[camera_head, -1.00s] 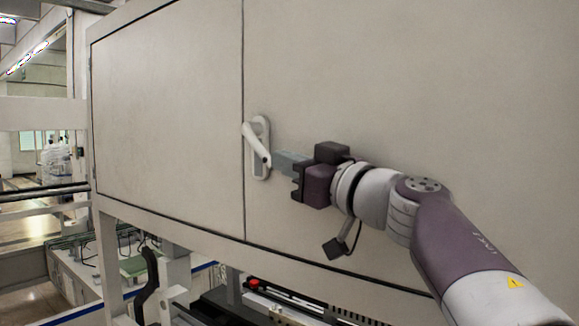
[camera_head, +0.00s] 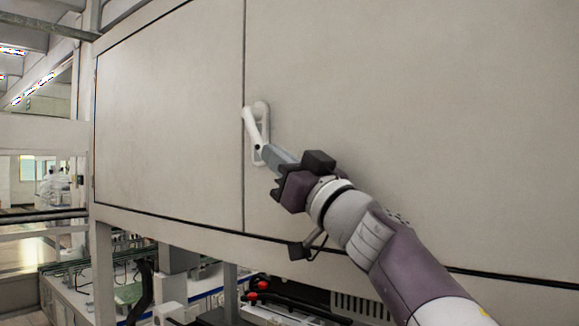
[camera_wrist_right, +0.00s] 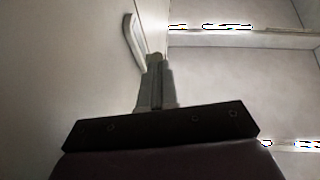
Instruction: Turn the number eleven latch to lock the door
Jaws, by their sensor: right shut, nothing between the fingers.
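The latch (camera_head: 251,128) is a white lever handle on an oval plate, set on the pale cabinet door (camera_head: 400,120) just right of the vertical seam. The lever leans, its upper end toward the upper left at the seam. My right gripper (camera_head: 264,152) is shut and empty, its fingertips at the lower end of the lever; whether they touch cannot be told. In the right wrist view the latch (camera_wrist_right: 133,40) stands just beyond the shut fingers (camera_wrist_right: 154,62). No number shows on the latch. My left gripper is not in view.
A second flat panel (camera_head: 170,110) lies left of the seam. Below the cabinet's lower edge are machinery with red knobs (camera_head: 257,290), rails and posts. The room in front of the panels is clear apart from my right arm.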

